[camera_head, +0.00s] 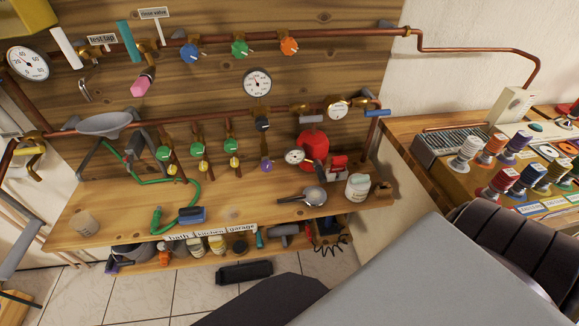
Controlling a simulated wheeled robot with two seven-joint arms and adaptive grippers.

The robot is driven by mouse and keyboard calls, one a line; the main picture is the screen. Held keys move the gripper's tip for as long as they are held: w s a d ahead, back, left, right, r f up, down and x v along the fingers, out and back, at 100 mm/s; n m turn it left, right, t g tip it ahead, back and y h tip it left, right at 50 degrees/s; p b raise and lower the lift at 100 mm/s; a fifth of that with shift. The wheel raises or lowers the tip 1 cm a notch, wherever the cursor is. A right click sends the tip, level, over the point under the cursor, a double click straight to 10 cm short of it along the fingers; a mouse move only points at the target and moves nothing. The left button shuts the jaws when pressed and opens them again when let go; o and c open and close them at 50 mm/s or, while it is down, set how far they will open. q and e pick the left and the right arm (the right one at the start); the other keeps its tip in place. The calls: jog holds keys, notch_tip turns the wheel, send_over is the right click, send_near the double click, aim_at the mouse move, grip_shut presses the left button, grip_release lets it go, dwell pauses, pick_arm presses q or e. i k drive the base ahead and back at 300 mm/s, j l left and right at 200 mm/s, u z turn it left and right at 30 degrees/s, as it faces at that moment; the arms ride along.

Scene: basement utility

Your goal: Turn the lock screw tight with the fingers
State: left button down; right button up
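I cannot single out the lock screw; the small fittings on the pipe board are too small to tell apart. Candidate-sized fittings show on the copper pipes: a purple knob (266,165) low in the middle, a pink knob (141,86) at upper left, and a blue handle (377,113) at the right end. Neither gripper can be made out. A large grey and black body part, which seems to be mine, fills the lower right and hides the floor there.
A wooden shelf (245,222) runs below the board, with a pan (312,196), a white tub (358,187) and a green hose (158,218). A red tank (313,148) stands behind. A bench with spools (465,155) is at right. A black object (245,272) lies on the tiles.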

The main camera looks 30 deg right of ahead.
aim_at(266, 165)
jog(key=l+z, duration=0.1)
jog(key=z, duration=0.7)
jog(key=u, duration=1.65)
jog(key=z, duration=1.55)
